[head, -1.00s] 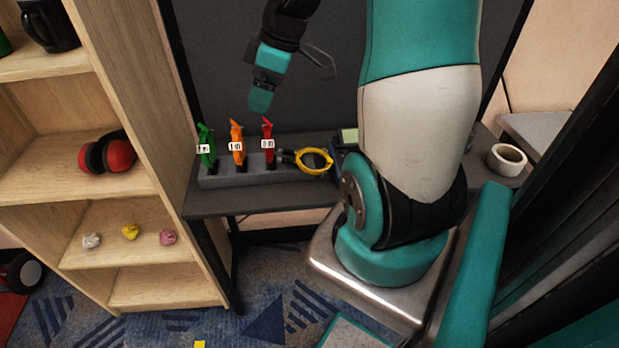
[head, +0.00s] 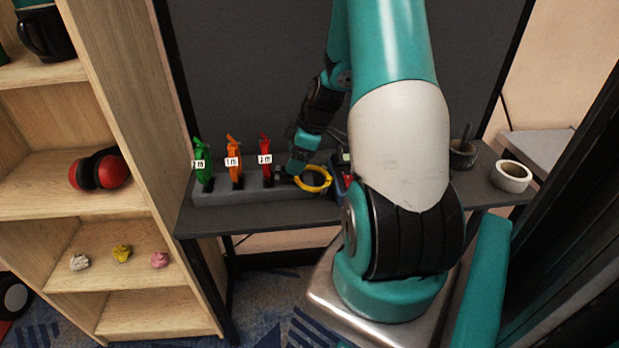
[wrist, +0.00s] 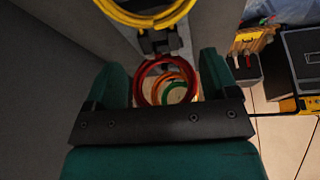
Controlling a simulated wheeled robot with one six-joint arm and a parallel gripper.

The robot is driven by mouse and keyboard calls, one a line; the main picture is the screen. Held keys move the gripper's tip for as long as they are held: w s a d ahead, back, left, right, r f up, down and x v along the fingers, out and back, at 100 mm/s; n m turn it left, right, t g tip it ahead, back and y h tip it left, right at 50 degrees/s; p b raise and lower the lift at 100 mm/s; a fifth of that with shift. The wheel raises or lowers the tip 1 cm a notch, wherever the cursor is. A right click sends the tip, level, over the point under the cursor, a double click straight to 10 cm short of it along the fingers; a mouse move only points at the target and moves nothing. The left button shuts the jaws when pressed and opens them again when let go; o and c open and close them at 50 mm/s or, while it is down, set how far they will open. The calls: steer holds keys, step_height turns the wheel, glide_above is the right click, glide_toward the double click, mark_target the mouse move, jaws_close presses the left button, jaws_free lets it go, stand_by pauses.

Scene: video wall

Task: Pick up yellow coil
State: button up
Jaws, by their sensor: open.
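The yellow coil (head: 314,179) lies at the right end of the grey holder on the dark shelf, tilted over beside the upright coils. In the wrist view the yellow coil (wrist: 146,14) shows at the top, partly cut off by the frame edge, with a dark clip below it. My gripper (head: 297,165) is just above and left of the coil in the head view. In the wrist view its two teal fingers (wrist: 163,80) are apart, with nothing held between them. I cannot tell whether a finger touches the coil.
Red (head: 265,158), orange (head: 234,160) and green (head: 202,163) coils stand in the grey holder (head: 222,191), left of the yellow one. A white tape roll (head: 511,176) and a dark cup (head: 462,153) are at the right. A dark panel rises behind.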

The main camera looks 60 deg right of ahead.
steer(key=x, duration=0.5)
steer(key=shift+w+a+f, duration=0.1)
steer(key=shift+w+f, duration=0.15)
steer(key=c, duration=1.2)
steer(key=shift+o, duration=0.2)
steer(key=shift+r, duration=0.1)
step_height(320, 180, up, 20)
steer(key=p, duration=0.1)
